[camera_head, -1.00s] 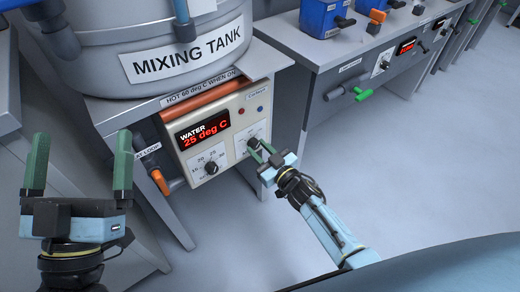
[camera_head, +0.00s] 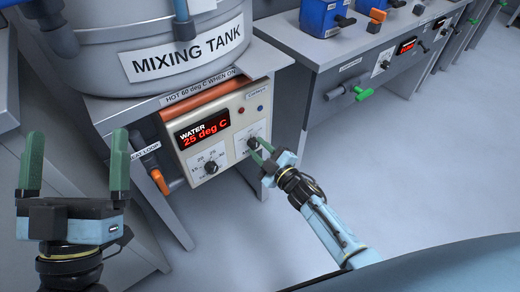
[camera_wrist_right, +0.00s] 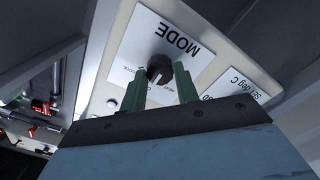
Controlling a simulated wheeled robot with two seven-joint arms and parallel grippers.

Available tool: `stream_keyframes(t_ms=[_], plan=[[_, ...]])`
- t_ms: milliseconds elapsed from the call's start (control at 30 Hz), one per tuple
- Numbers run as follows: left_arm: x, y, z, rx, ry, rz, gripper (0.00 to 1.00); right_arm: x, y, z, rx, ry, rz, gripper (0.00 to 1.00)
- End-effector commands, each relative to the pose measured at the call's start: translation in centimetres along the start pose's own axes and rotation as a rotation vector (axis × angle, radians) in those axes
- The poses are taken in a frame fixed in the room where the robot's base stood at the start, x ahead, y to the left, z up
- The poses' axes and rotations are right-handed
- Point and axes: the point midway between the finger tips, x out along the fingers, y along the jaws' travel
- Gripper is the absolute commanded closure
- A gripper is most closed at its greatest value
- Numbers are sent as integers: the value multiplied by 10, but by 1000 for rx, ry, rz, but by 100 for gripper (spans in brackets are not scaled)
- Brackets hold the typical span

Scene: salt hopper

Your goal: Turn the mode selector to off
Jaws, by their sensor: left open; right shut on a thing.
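The mode selector is a dark round knob (camera_head: 253,143) on the right side of the cream control panel (camera_head: 225,172). In the right wrist view the knob (camera_wrist_right: 159,69) sits below the word MODE, which appears upside down. My right gripper (camera_head: 261,149) is at the selector, with its green fingers (camera_wrist_right: 159,80) on both sides of the knob and shut on it. The fingers hide part of the dial's markings. The panel display (camera_head: 203,130) reads WATER 25 deg C. My left gripper (camera_head: 72,165) is open and empty, fingers upward, away from the panel.
A second knob (camera_head: 211,167) with temperature marks sits left on the panel. The mixing tank (camera_head: 140,45) stands above it. An orange-handled valve (camera_head: 159,181) is left of the panel. The floor (camera_head: 420,180) at right is clear.

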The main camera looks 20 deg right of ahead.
Motion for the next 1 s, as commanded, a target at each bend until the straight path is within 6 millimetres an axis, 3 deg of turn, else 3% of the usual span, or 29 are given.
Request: stream_keyframes(t_ms=[500, 533, 667, 1000], plan=[[1, 0, -1, 0, 6, 1, 1, 0, 0, 0, -19, -1, -1, 92], [1, 0, -1, 0, 5, 1, 1, 0, 0, 0, -19, -1, -1, 65], [1, 0, 0, 0, 5, 1, 1, 0, 0, 0, -18, -1, -1, 48], [2, 0, -1, 0, 0, 1, 1, -2, 0, 0, -18, -1, -1, 47]])
